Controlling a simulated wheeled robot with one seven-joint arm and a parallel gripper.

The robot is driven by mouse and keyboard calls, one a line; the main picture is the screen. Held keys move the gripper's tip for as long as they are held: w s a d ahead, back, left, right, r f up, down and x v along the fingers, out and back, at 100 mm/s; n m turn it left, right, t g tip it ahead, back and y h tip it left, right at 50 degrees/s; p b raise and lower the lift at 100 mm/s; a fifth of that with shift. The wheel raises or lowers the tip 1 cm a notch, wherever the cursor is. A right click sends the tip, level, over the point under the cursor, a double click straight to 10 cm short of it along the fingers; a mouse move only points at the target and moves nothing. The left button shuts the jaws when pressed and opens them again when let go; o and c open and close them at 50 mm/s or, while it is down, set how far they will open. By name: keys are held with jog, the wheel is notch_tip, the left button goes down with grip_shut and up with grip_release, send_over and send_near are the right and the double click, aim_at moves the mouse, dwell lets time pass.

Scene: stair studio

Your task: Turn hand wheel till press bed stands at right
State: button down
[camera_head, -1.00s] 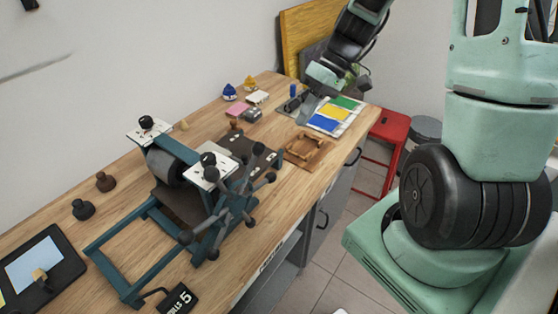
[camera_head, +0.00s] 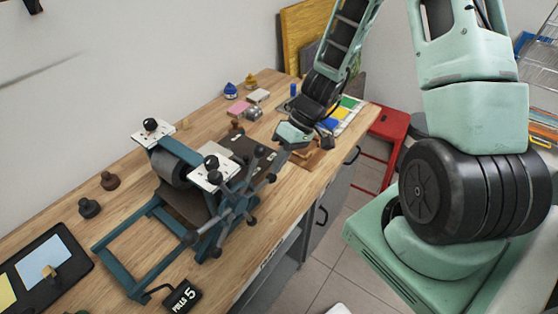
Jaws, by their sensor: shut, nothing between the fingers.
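The teal printing press stands on the wooden bench in the head view. Its hand wheel (camera_head: 232,198) has several grey spokes with dark ball ends and is on the press's near right side. The dark press bed (camera_head: 250,152) runs under the roller (camera_head: 172,167). A large part of it shows on the right, and a brown part shows just left of the roller. The left end of the teal frame is bare. My gripper (camera_head: 277,158) is shut and empty, pointing down by the upper right spokes. I cannot tell whether it touches a knob.
A sign reading "PULLS 5" (camera_head: 182,297) lies at the bench's front edge. An ink slab (camera_head: 74,282) and dark knobbed pieces (camera_head: 89,208) are on the left. A red stool (camera_head: 390,125) stands beyond.

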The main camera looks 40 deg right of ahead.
jog(key=shift+f, duration=0.1)
jog(key=f+y+b, duration=0.2)
jog(key=f+b, duration=0.1)
jog(key=a+f+g+y+b, duration=0.1)
jog(key=f+y+b, duration=0.1)
jog(key=f+b, duration=0.1)
jog(key=a+f+y+b, duration=0.1)
jog(key=f+y+b, duration=0.2)
jog(key=b, duration=0.2)
jog(key=shift+s+m+g, duration=0.3)
jog(key=shift+s+m, duration=0.05)
jog(key=shift+m, duration=0.05)
jog(key=shift+s+a+f+g+y+b, duration=0.15)
jog(key=shift+a+f+y+b, duration=0.35)
jog(key=shift+y+b, duration=0.1)
jog(key=shift+s+a+f+g+y+b, duration=0.15)
jog(key=shift+a+f+y+b, duration=0.25)
jog(key=shift+f+y+b, duration=0.15)
jog(key=shift+r, duration=0.1)
